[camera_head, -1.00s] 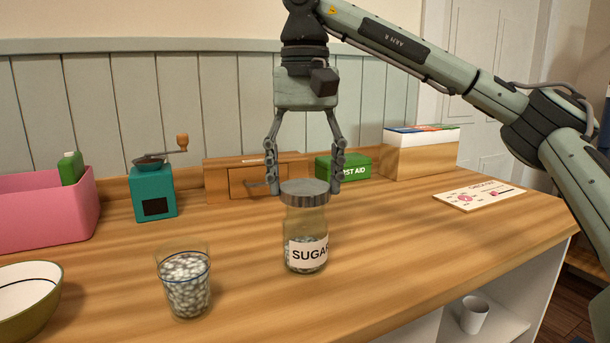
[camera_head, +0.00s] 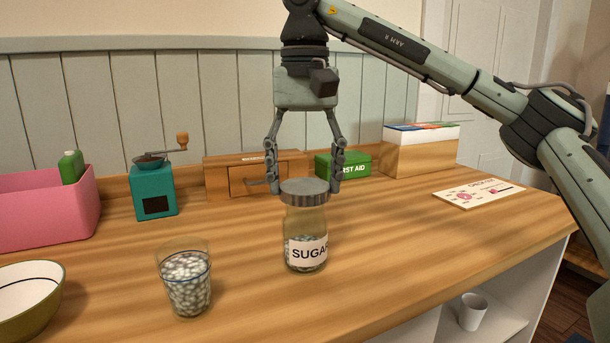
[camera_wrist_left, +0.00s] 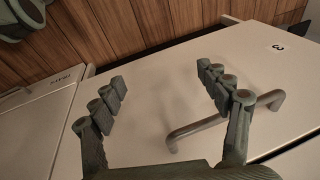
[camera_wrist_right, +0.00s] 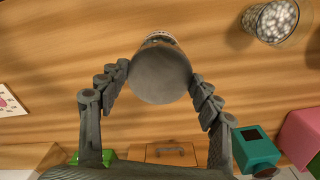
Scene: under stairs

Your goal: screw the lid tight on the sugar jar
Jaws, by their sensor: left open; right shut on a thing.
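The sugar jar (camera_head: 306,238) stands upright on the wooden counter, a clear jar with a white SUGAR label and pale contents in its lower part. Its grey lid (camera_head: 305,191) sits on the mouth and looks level; I cannot tell how tight it is. My right gripper (camera_head: 305,186) comes down from above and is shut on the lid, one finger on each side. The right wrist view shows the round lid top (camera_wrist_right: 160,75) between the fingertips. My left gripper (camera_wrist_left: 162,85) is open and empty, away from the jar, by a pale cabinet front with a bar handle.
A glass of pale pieces (camera_head: 186,283) and a bowl (camera_head: 28,300) stand left of the jar.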

